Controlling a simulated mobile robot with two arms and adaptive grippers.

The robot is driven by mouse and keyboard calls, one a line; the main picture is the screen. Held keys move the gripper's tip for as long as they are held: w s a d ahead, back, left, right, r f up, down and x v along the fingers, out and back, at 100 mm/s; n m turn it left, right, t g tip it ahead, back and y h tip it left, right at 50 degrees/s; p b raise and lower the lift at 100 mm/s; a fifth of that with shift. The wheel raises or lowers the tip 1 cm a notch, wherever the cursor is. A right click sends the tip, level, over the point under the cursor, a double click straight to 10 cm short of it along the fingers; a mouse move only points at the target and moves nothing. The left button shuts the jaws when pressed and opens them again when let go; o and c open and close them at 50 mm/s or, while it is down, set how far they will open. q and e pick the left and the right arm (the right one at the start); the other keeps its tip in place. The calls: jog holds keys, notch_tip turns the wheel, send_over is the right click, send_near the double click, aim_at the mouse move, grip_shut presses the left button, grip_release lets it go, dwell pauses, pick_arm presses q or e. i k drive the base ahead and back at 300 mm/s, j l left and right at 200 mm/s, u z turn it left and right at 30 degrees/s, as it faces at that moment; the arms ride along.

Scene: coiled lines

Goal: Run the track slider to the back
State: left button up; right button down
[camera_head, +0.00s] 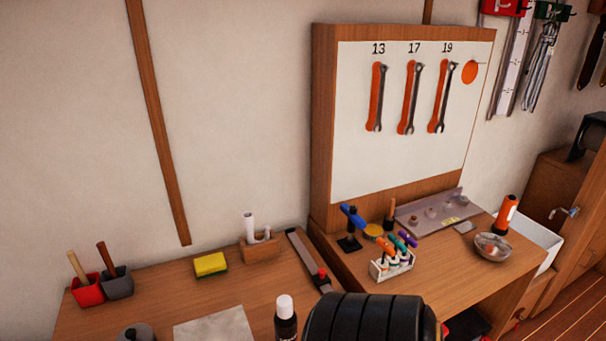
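A narrow grey track (303,255) lies on the wooden bench, running from back to front beside the tall tool board. A slider with a red and dark knob (321,276) sits on the track close to its front end. The back part of the track is bare. Neither of my grippers is in view, and nothing is seen touching the slider.
A dark ribbed rounded shape (365,322) fills the bottom centre, close in front of the track, with a black bottle (286,322) beside it. A wooden holder (260,248) stands left of the track's back end.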

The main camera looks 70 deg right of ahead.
aim_at(321, 278)
jog(key=z, duration=2.3)
